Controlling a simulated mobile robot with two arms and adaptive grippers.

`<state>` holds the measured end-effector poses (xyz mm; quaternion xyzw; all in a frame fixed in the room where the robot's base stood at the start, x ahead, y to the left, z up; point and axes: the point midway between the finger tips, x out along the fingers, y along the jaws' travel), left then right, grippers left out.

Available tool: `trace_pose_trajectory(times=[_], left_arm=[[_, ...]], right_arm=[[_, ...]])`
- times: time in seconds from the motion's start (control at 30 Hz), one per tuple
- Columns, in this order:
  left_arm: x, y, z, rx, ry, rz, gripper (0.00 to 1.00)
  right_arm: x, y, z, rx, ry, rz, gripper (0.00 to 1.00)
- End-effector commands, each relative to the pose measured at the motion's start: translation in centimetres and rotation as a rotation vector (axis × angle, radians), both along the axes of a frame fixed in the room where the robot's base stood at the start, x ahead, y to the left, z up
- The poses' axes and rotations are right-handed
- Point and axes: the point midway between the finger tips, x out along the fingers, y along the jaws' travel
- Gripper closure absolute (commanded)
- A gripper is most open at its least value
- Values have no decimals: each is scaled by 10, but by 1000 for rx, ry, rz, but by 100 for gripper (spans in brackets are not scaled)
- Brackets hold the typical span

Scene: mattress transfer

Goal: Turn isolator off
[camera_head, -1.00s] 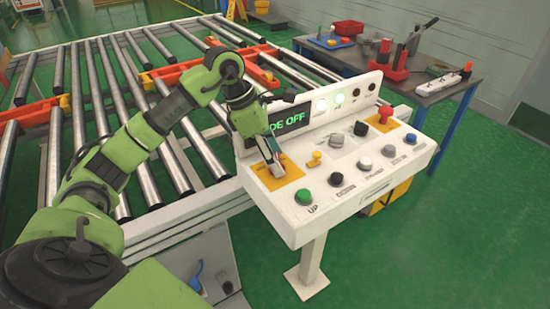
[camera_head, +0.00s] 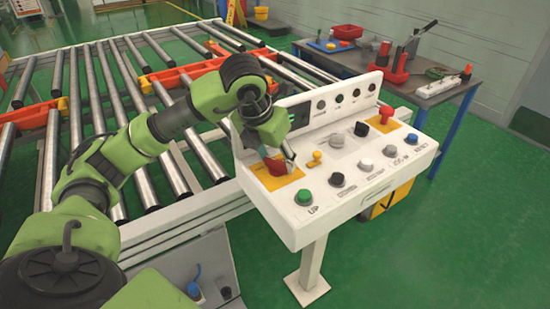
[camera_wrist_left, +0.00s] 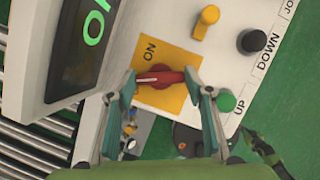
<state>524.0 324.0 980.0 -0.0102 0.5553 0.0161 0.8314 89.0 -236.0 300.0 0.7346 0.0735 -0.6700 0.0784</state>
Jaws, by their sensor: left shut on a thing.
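The isolator is a red rotary handle (camera_wrist_left: 158,77) on a yellow plate (camera_wrist_left: 172,51) marked ON, at the left end of the white control panel (camera_head: 340,205). In the head view the handle (camera_head: 275,166) is largely covered by my gripper. My left gripper (camera_wrist_left: 161,80) is shut on the handle, one fingertip at each end of it. In the wrist view the handle lies roughly level across the picture. A dark display (camera_wrist_left: 80,45) beside it shows part of a green text. My right gripper is not in view.
A yellow switch (camera_head: 315,158), a green button (camera_head: 304,196) and several other knobs sit close by on the panel. A red knob (camera_head: 386,114) is at the far end. The roller conveyor (camera_head: 100,75) lies behind; a workbench (camera_head: 440,90) stands at the right.

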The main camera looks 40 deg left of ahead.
Motion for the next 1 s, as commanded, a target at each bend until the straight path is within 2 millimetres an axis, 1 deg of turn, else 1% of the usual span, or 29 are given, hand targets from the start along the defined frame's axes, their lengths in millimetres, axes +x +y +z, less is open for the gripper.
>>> trace_pose_trajectory(times=[0.2, 0.5, 0.7, 1.0], left_arm=[[1, -2, 1, -1, -4, 170, 74], [1, -2, 1, -2, -3, 321, 74], [1, -2, 1, -2, -3, 363, 74], [1, -2, 1, -2, -2, 375, 74]], right_arm=[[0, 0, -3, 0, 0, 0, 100], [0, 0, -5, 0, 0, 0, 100], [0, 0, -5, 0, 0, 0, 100], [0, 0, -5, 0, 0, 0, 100]])
